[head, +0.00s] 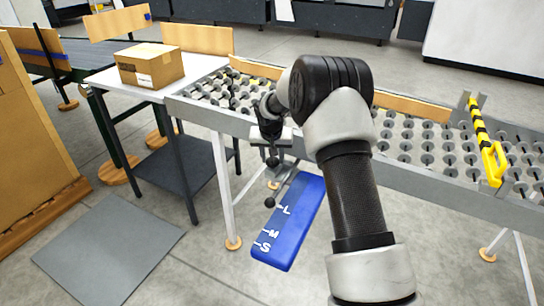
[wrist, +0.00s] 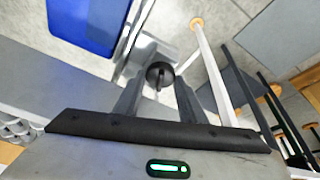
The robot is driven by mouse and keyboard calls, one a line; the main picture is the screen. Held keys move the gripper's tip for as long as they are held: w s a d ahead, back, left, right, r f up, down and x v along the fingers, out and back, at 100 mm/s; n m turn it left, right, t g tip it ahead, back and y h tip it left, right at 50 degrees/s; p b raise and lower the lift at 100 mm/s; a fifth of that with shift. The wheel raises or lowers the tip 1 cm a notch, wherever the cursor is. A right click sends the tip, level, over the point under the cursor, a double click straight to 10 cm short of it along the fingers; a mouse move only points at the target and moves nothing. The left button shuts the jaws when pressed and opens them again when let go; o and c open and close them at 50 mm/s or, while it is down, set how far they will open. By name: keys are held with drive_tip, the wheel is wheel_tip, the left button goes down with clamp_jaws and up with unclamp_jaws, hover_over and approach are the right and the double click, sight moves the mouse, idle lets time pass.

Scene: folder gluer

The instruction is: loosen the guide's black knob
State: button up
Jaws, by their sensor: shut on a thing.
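The black knob (wrist: 159,73) shows in the wrist view as a round dark cap with a narrow raised bar. It sits between the two fingertips of my gripper (wrist: 158,88), which is shut on it. In the head view my gripper (head: 271,128) is at the conveyor's near side rail, above a grey bracket; my arm partly covers it and I cannot make out the held knob there. The blue guide plate (head: 290,222), marked L, M and S, hangs below the rail; its edge also shows in the wrist view (wrist: 88,22).
The roller conveyor (head: 425,180) runs left to right, with a yellow handle (head: 494,163) at right. A cardboard box (head: 150,64) stands on a white table (head: 103,80) at left. A grey mat (head: 108,250) lies on open floor. Small dark balls on rods hang beneath the bracket.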

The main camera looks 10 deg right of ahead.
drive_tip(key=n+y, duration=0.1)
drive_tip(key=n, duration=0.1)
drive_tip(key=n+p, duration=0.1)
drive_tip(key=n, duration=0.1)
drive_tip(key=n+y+p, duration=0.1)
drive_tip(key=n, duration=0.1)
drive_tip(key=shift+d+y, duration=0.25)
drive_tip(key=shift+y, duration=0.05)
drive_tip(key=n+y, duration=0.1)
drive_tip(key=n, duration=0.3)
drive_tip(key=shift+d+g+p, duration=0.1)
drive_tip(key=shift+g+p, duration=0.2)
drive_tip(key=shift+w+n+g+y, duration=0.1)
drive_tip(key=shift+n+g+y, duration=0.45)
drive_tip(key=shift+n, duration=1.05)
drive_tip(key=shift+f, duration=0.1)
drive_tip(key=o, duration=1)
drive_tip(key=shift+o, duration=0.2)
drive_tip(key=p+v, duration=0.1)
drive_tip(key=v, duration=1.6)
drive_tip(key=shift+d+r, duration=0.2)
